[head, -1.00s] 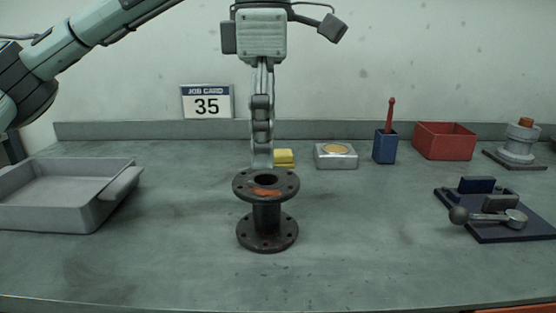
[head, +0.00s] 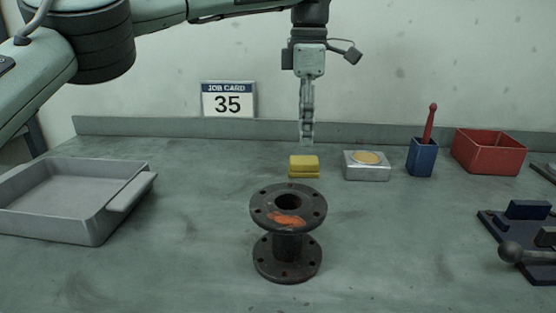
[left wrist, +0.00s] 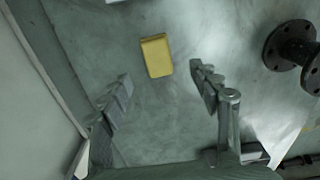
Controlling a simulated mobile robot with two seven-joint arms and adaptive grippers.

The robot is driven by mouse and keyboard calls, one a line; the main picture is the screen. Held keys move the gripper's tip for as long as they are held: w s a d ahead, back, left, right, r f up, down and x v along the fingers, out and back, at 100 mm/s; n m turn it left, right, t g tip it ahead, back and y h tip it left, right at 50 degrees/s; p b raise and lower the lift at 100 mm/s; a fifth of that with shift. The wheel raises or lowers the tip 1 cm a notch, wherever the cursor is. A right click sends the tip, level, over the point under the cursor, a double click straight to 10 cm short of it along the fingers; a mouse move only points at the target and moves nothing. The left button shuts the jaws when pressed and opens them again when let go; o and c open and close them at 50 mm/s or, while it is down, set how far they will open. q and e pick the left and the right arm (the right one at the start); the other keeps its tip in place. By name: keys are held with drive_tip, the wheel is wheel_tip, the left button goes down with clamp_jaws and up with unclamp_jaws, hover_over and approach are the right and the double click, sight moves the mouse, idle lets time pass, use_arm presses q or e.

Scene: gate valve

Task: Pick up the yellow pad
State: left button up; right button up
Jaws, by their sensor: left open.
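The yellow pad (head: 304,166) lies on the grey bench behind the black flanged spool, left of a metal block. In the left wrist view the pad (left wrist: 157,57) lies flat on the bench, ahead of and roughly between the two fingers. My left gripper (head: 306,146) hangs above the bench, fingers down, just above and behind the pad in the head view. It is open and empty, with a wide gap between its fingers (left wrist: 160,80), and it does not touch the pad. My right gripper is out of view.
The black flanged spool (head: 288,245) stands in front of the pad. The metal block with a round tan top (head: 366,166) is right of it, then a blue holder (head: 422,158) and a red bin (head: 490,150). A grey tray (head: 50,213) sits left. The back ledge (head: 160,128) runs behind.

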sight(304, 159)
use_arm(q)
drive_tip(key=shift+w+a+f, duration=0.1)
drive_tip(key=shift+f, duration=0.3)
wheel_tip(304, 159, down, 4)
wheel_tip(304, 159, down, 2)
drive_tip(key=shift+f, duration=0.4)
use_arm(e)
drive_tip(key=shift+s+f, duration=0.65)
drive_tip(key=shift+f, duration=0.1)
use_arm(q)
drive_tip(key=shift+c, duration=0.5)
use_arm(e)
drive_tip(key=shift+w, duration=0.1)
use_arm(q)
drive_tip(key=shift+c, duration=1.2)
drive_tip(key=c, duration=0.8)
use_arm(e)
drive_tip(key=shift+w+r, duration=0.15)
